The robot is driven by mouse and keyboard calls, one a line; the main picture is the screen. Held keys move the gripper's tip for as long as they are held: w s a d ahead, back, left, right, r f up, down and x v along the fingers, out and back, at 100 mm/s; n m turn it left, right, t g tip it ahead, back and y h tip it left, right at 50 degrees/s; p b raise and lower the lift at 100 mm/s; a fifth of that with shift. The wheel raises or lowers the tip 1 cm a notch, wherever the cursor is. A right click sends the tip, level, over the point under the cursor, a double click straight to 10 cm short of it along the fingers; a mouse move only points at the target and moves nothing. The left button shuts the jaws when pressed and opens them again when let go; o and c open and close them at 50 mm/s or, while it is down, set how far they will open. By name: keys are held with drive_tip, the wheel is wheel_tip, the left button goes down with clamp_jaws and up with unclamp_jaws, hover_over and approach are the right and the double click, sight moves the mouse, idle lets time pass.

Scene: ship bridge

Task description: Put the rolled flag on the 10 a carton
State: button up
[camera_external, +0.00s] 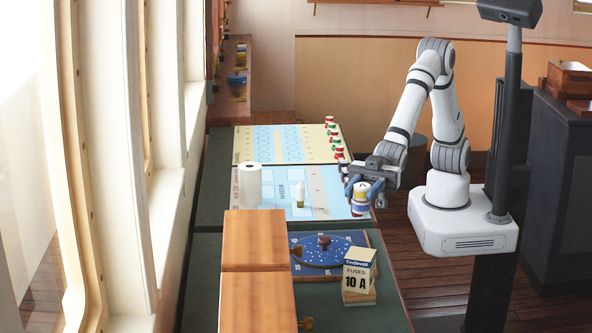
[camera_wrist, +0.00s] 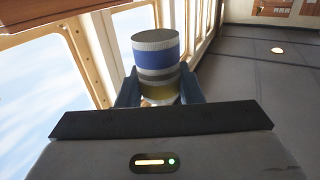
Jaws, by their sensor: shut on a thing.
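The rolled flag (camera_external: 361,207) is a short upright roll with blue, white and yellow bands. My gripper (camera_external: 362,190) is shut on it at the right edge of the blue and white chart. In the wrist view the flag (camera_wrist: 157,52) stands up between the two blue fingers of my gripper (camera_wrist: 158,92), which hide part of its lower end.
A blue board with a brown knob (camera_external: 323,241) lies between the flag and the carton. Wooden boxes (camera_external: 254,240) stand to its left. A white roll (camera_external: 250,186) and a pale bulb (camera_external: 300,194) stand on the chart. Several red, white and green pieces (camera_external: 334,138) line the far chart's right edge.

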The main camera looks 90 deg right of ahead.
sight(361, 253)
drive_tip(key=shift+s+a+f+b, duration=0.1)
drive_tip(key=shift+a+b, duration=0.25)
drive_tip(key=shift+b, duration=0.4)
drive_tip(key=shift+a+f, duration=0.1)
wheel_tip(361, 253, down, 9)
drive_tip(key=shift+f+p, duration=0.15)
drive_tip(key=shift+p, duration=0.3)
drive_tip(key=shift+f, duration=0.15)
drive_tip(key=o, duration=1)
